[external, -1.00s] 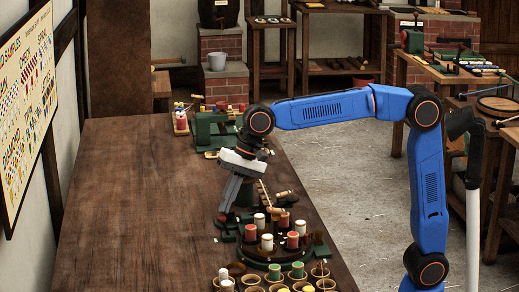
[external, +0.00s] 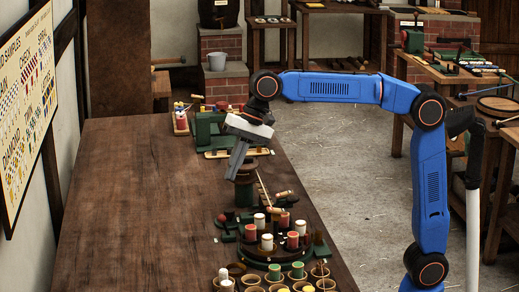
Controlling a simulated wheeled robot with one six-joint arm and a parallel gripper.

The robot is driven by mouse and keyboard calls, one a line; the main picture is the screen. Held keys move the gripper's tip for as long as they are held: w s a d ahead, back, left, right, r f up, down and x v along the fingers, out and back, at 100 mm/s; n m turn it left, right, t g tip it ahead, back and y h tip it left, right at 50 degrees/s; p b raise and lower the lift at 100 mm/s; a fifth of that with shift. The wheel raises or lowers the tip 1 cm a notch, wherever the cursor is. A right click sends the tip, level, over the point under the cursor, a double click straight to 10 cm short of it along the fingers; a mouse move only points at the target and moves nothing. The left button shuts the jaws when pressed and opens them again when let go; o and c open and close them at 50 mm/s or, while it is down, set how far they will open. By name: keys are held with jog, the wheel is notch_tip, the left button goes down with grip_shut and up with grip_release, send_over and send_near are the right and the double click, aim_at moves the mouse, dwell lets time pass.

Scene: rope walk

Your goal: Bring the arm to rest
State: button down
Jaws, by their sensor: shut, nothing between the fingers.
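My arm is blue with dark joints and reaches in from the right over the wooden table (external: 130,200). My gripper (external: 233,176) hangs below its pale wrist block, tilted, with its grey fingers together and empty. Its tips are in front of the upper part of a dark green and brown stand in this view; I cannot tell whether they touch it.
Below the gripper stands a round dark braiding disc (external: 273,253) with red and white bobbins. Several cups (external: 254,279) with bobbins line the front edge. A green device (external: 209,130) stands behind. The table's left side is bare.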

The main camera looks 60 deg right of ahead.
dwell(0.3)
jog(key=shift+n+t+h, duration=0.4)
jog(key=shift+n+t, duration=0.1)
jog(key=shift+n, duration=0.1)
jog(key=d, duration=0.4)
jog(key=d+f, duration=0.1)
jog(key=d, duration=0.4)
jog(key=s+d+f, duration=0.1)
jog(key=d, duration=0.3)
jog(key=shift+d, duration=0.2)
jog(key=s+d+f+n+t+h, duration=0.1)
jog(key=s+d+f, duration=0.2)
jog(key=d, duration=0.5)
jog(key=s+d+f+n, duration=0.1)
jog(key=s+d+f, duration=0.25)
jog(key=d, duration=0.55)
jog(key=s+d+f+n+h, duration=0.2)
jog(key=s+d+f+n, duration=0.2)
jog(key=s+d+f, duration=1.2)
jog(key=shift+s+d+f+t+h, duration=0.15)
jog(key=shift+s+f+t+h, duration=0.25)
jog(key=shift+s, duration=0.1)
jog(key=shift+r, duration=0.1)
